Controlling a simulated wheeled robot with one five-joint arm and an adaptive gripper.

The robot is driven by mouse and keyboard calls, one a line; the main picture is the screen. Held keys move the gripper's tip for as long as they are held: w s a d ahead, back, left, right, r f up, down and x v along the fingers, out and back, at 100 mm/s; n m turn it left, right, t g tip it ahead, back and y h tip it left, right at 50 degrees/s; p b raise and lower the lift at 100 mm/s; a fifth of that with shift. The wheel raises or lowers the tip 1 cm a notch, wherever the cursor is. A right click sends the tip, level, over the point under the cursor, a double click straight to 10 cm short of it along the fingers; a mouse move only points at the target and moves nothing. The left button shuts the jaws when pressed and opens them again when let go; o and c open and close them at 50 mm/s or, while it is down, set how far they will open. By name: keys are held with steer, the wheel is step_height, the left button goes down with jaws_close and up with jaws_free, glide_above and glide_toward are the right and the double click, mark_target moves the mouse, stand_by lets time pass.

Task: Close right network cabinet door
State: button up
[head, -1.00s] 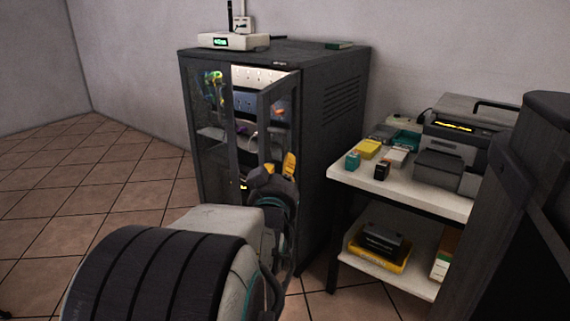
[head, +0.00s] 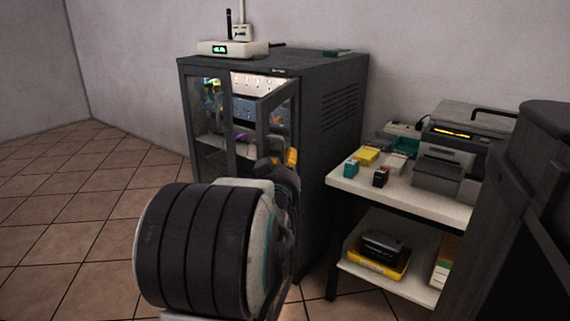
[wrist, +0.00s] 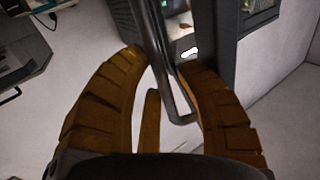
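The dark network cabinet (head: 336,125) stands against the wall in the head view. Its right door (head: 265,125) is ajar, swung outward, with lit equipment showing through the gap. The left door (head: 209,165) looks shut. My gripper (head: 280,163) is at the lower part of the right door, largely hidden behind my own arm. In the wrist view my gripper's orange fingers (wrist: 160,63) are spread apart.
A white router (head: 232,48) sits on top of the cabinet. To the right, close to the cabinet's side, a white table (head: 405,193) holds a printer (head: 450,150) and small boxes. Tiled floor (head: 75,215) is clear on the left.

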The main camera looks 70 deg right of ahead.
jaws_close()
steer(key=shift+w, duration=0.1)
stand_by(0.4)
